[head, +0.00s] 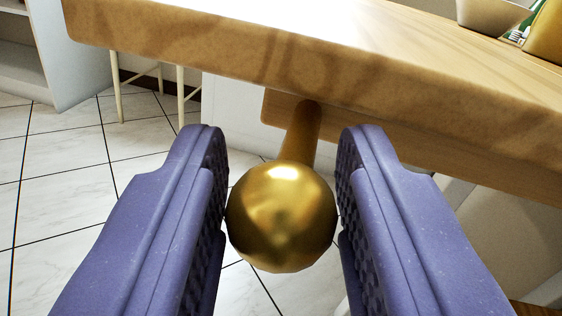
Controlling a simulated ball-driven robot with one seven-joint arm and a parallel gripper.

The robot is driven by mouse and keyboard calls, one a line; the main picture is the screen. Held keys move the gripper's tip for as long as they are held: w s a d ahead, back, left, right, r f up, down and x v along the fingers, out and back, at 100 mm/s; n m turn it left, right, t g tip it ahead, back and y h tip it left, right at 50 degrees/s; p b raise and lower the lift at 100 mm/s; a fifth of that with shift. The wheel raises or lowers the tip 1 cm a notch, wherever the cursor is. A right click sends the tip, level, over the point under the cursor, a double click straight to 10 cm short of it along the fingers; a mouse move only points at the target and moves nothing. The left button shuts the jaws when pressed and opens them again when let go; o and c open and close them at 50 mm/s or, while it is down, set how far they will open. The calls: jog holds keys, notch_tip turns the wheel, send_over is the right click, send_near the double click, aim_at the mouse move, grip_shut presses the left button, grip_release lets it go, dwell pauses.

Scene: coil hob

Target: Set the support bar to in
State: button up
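The support bar shows as a round, faceted gold knob (282,218) on a short brownish rod (302,130). The rod runs away from me to the underside of the wooden worktop (330,55). My gripper (283,165) has two purple fingers with dark ribbed pads, one on each side of the knob. The knob fills the space between the pads, and I see no clear gap on either side. The fingers look shut on it. The far end of the rod is hidden under the worktop, so how far the bar sticks out is hard to tell.
The worktop's front edge crosses above my fingertips, with a lower wooden rail (400,150) beneath it. A pale bowl (492,16) stands at the top right. Thin stool legs (117,88) and a white cabinet (80,50) are at the left. The tiled floor (60,170) is open there.

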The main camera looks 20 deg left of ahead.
grip_shut()
jog(key=w+d+b, duration=0.3)
jog(key=d, duration=1)
jog(key=shift+w, duration=0.35)
grip_release()
jog(key=p+v, duration=0.2)
jog(key=v, duration=0.5)
jog(key=shift+s+d, duration=0.15)
jog(key=shift+s, duration=0.25)
